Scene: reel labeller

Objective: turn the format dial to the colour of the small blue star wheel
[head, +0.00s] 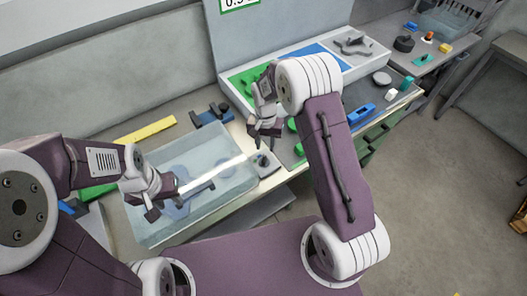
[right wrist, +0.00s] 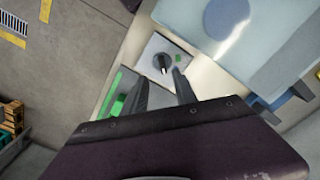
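The format dial (right wrist: 163,63) is a dark round knob with a pale pointer on a light square plate, with a small green mark beside it. The dial also shows in the head view (head: 263,160). My right gripper (head: 264,137) is above and behind the dial. In the right wrist view its two fingers (right wrist: 160,88) are apart, empty and close to the dial's plate. My left gripper (head: 152,207) is over the clear bin; its finger gap is unclear. Blue shapes (head: 176,208) show through the bin's wall; I cannot tell whether one is the small blue star wheel.
The clear bin (head: 222,208) stands left of the dial. A tray (head: 296,50) with green, blue and pale fields stands behind; a grey star-shaped part (head: 354,46) lies on its pale field. A yellow strip (head: 146,130) and a dark blue bracket (head: 210,115) lie behind the bin.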

